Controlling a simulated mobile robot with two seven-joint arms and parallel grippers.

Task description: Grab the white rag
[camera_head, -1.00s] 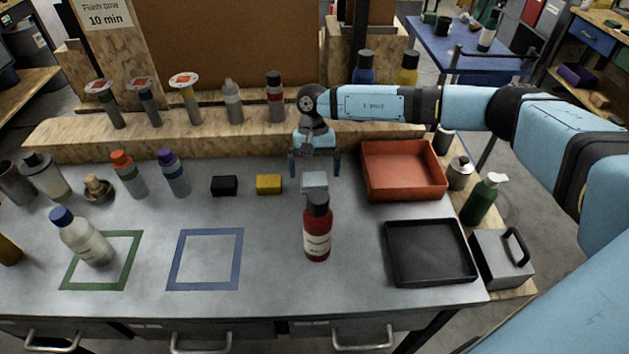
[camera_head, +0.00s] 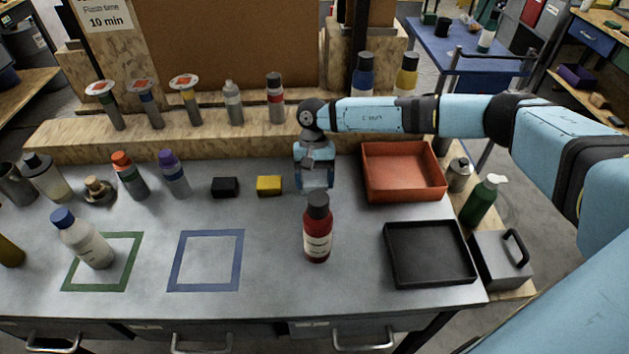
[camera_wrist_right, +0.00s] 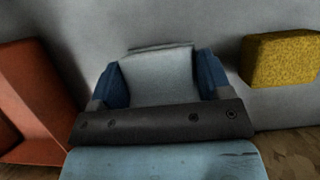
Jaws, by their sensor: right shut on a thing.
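The white rag (camera_wrist_right: 158,75), a pale grey-white folded block, sits between the fingers of my right gripper (camera_wrist_right: 162,78) in the right wrist view. The blue fingers touch it on both sides. In the head view my right gripper (camera_head: 315,186) points down at the table behind the red bottle and is shut on the rag. The rag is mostly hidden there by the gripper and the bottle cap. I cannot tell whether it is lifted off the table. My left gripper is not in view.
A red bottle with a dark cap (camera_head: 318,230) stands just in front of the gripper. A yellow sponge (camera_head: 269,185) and a black block (camera_head: 224,187) lie to the left. An orange tray (camera_head: 436,192) and a black tray (camera_head: 432,280) are to the right. A wooden ledge (camera_head: 210,142) runs behind.

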